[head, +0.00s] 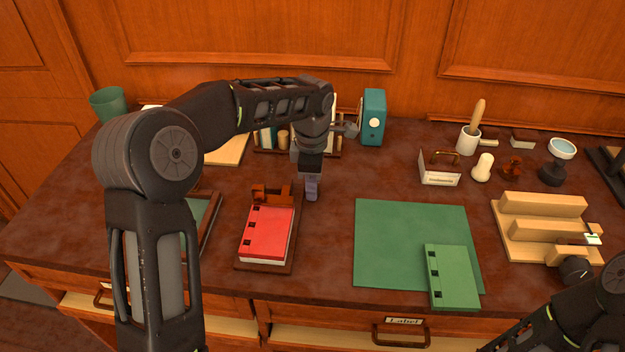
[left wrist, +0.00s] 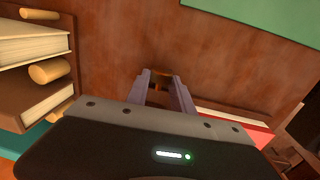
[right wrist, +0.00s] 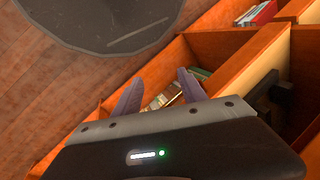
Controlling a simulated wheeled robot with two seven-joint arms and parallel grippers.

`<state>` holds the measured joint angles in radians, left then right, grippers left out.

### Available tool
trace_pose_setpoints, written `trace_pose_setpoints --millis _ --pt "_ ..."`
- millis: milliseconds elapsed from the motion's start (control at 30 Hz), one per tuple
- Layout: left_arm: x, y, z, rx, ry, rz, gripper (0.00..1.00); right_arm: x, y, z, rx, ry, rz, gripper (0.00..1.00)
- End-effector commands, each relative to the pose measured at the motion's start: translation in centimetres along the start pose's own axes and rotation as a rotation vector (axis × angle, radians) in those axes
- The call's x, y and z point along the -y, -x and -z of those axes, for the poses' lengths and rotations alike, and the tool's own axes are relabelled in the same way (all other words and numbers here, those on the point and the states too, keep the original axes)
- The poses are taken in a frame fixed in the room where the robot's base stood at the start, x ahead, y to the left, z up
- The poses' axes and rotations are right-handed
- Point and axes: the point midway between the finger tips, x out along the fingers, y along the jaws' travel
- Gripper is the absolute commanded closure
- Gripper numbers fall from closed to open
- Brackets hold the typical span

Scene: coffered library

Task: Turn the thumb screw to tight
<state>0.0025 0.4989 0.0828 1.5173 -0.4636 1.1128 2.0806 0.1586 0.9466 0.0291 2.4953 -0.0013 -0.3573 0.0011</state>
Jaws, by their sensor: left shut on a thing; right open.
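A red book (head: 268,232) lies on a dark wooden base (head: 262,266), with a reddish-brown wooden clamp block (head: 270,193) at its far end. My left gripper (head: 311,190) points down at the right side of this block. In the left wrist view its fingers (left wrist: 160,78) are shut on a small brown piece (left wrist: 158,88), which I take to be the thumb screw. The fingers hide most of it, so its turn angle cannot be told. My right gripper (right wrist: 160,78) is open and empty, above an open drawer with books in it.
A green mat (head: 400,235) with a green book (head: 453,277) lies to the right. A stepped wooden stand (head: 540,205) stands farther right. A teal box (head: 373,118) and a book rack (head: 270,150) stand behind the gripper. A tray (head: 210,225) lies left of the red book.

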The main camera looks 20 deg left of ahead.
Motion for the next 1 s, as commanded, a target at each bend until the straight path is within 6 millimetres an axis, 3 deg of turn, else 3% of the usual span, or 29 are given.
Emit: trace_pose_setpoints --millis 33,333,500,833,867,1000 --pt "-0.1 0.8 0.0 -0.001 0.001 0.031 1.0 0.7 1.7 0.0 0.0 0.0 0.0 0.51" --pt "-0.6 0.8 0.0 -0.005 0.002 0.245 1.0 2.7 7.2 -0.2 0.008 -0.004 -0.006 0.51" --pt "-0.6 0.2 0.0 -0.002 0.001 0.313 1.0 2.9 8.1 -0.5 0.014 -0.008 -0.012 0.51" --pt "-0.6 0.0 0.1 -0.001 0.0 0.321 1.0 2.8 7.9 -0.5 0.015 -0.009 -0.013 0.51" --pt "-0.6 0.0 0.1 -0.001 0.0 0.32 0.69 2.8 7.9 -0.5 0.015 -0.009 -0.013 0.51" --pt "-0.6 0.0 0.0 -0.001 0.0 0.321 0.58 2.8 7.9 -0.5 0.015 -0.009 -0.012 0.51"
